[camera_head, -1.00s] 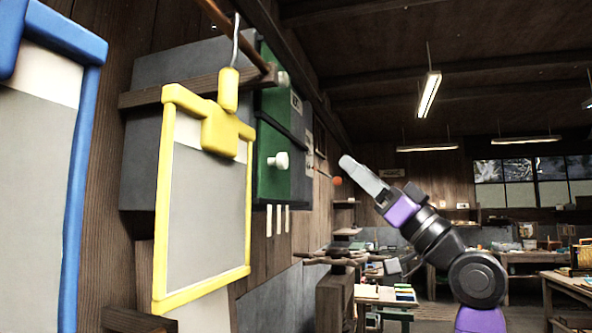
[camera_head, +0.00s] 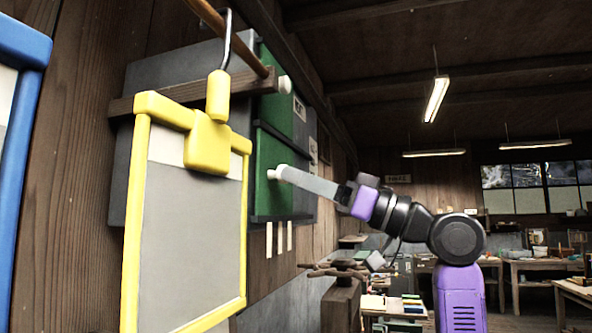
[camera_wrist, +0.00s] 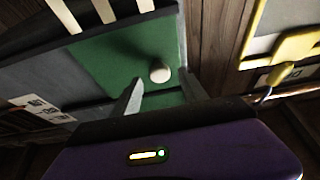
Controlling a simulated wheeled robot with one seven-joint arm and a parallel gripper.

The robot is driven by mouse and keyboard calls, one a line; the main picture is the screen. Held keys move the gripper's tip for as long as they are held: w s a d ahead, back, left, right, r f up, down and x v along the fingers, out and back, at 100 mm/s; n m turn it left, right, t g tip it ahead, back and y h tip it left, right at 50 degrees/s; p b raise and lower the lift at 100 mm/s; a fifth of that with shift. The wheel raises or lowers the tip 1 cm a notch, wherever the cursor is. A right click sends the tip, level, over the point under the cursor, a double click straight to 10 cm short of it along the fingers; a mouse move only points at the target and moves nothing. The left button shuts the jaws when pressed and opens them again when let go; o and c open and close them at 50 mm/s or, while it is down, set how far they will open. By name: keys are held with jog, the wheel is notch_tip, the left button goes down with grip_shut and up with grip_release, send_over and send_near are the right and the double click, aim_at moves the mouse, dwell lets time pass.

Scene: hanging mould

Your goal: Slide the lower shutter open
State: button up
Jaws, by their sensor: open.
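The lower green shutter (camera_head: 266,157) sits in a grey wall unit, below a dark rail and the upper green shutter (camera_head: 273,99). Its white round knob (camera_head: 271,174) is mostly behind my fingers in the head view. The knob (camera_wrist: 160,73) shows clearly in the wrist view, on a green panel. My gripper (camera_head: 280,174) is level with the knob, its fingertips close to it. In the wrist view my gripper (camera_wrist: 160,88) is open, with the knob just beyond and between the fingertips. I cannot tell whether a finger touches it.
A yellow-framed board (camera_head: 190,230) hangs by a metal hook left of the unit, close to the shutter. A blue-framed board (camera_head: 30,60) is at far left. A brown stand (camera_head: 340,300) is below my arm. Open room lies to the right.

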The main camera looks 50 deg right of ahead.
jog(key=shift+x, duration=0.85)
grip_shut()
dwell(0.8)
